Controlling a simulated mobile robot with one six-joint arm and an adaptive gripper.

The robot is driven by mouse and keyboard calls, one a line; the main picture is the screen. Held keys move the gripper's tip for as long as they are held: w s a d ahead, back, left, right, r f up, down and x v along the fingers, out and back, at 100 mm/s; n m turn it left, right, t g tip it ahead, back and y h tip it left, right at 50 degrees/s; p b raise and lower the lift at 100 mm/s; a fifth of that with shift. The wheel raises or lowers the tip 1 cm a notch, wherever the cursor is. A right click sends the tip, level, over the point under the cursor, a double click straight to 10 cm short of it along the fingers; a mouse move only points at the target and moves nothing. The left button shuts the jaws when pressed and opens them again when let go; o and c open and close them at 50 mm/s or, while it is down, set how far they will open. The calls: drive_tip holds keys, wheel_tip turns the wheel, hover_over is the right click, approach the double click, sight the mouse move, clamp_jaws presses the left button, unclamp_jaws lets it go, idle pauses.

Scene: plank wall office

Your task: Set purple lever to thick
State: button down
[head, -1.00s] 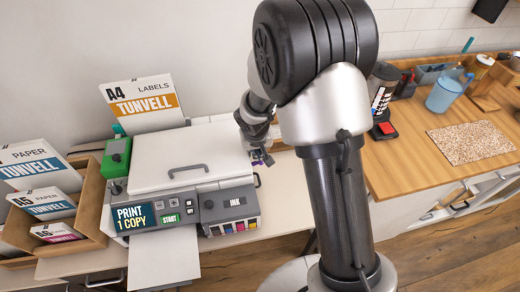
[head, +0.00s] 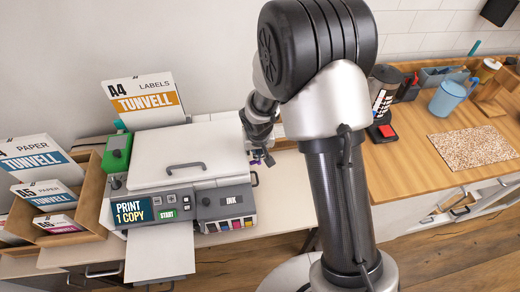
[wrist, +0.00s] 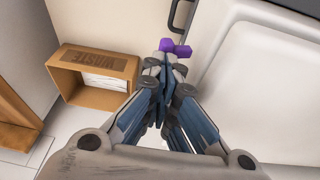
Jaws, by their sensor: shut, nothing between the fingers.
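The purple lever (wrist: 176,48) shows in the wrist view just beyond my fingertips, near the printer's side. In the head view the purple lever (head: 267,161) is a small patch at the printer's right side, partly hidden by my gripper (head: 258,148). In the wrist view my gripper (wrist: 162,70) is shut and empty, its tips close to the lever; I cannot tell whether they touch it. The white printer (head: 188,158) shows "PRINT 1 COPY" on its screen (head: 132,212). No thickness markings can be read.
A cardboard waste box (wrist: 93,80) with paper stands below in the wrist view. Paper packs (head: 38,165) stand in a holder left of the printer. A wooden counter (head: 400,170) with a blue cup (head: 447,97) and speckled mat (head: 473,144) lies right of my arm.

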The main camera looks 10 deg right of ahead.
drive_tip(key=shift+d+f+b, duration=1.25)
drive_tip(key=shift+f+b, duration=0.15)
drive_tip(key=shift+b, duration=0.6)
drive_tip(key=shift+f, duration=0.1)
idle(0.4)
